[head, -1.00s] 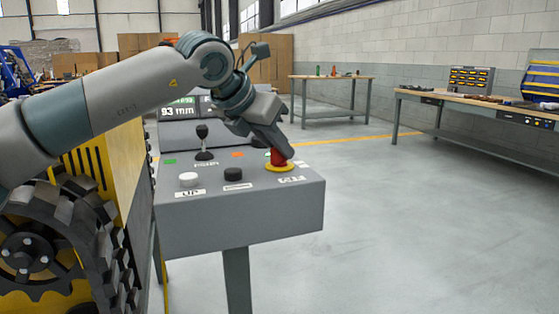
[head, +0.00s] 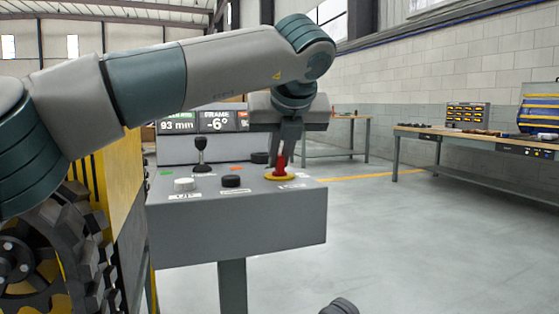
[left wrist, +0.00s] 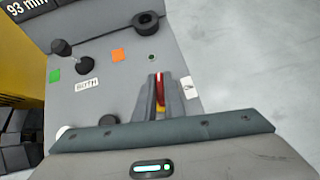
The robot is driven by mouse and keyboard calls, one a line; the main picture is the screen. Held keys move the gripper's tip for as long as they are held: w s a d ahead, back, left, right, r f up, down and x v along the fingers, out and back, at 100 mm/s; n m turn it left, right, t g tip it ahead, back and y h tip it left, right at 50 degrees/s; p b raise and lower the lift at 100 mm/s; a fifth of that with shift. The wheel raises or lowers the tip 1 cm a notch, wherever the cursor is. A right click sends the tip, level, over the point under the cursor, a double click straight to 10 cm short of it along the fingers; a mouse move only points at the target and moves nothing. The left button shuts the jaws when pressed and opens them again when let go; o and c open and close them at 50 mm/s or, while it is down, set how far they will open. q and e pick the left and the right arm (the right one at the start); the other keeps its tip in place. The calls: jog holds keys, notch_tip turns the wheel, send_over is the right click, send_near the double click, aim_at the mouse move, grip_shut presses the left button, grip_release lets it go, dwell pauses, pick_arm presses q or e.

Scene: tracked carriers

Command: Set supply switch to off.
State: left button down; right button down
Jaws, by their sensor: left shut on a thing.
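The supply switch appears to be the red handle (head: 280,169) on a yellow round base, at the front right of the grey control box. My left gripper (head: 284,152) points down from above and is shut on this red handle. In the left wrist view, the red handle (left wrist: 160,88) shows as a narrow upright strip between the two fingers (left wrist: 160,94), with a bit of yellow below. The fingers hide much of the switch, and its label is too small to read.
The grey box (head: 240,225) also bears a black lever (head: 201,157), a white button (head: 184,184), a black button (head: 231,181) and a black round knob (left wrist: 146,22). The display (head: 213,122) behind reads 93 mm and -6°.

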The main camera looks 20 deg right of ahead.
pick_arm(q)
jog(key=shift+n+y, duration=0.7)
jog(key=shift+n, duration=0.2)
jog(key=c, duration=1.8)
grip_release()
jog(key=shift+c, duration=0.2)
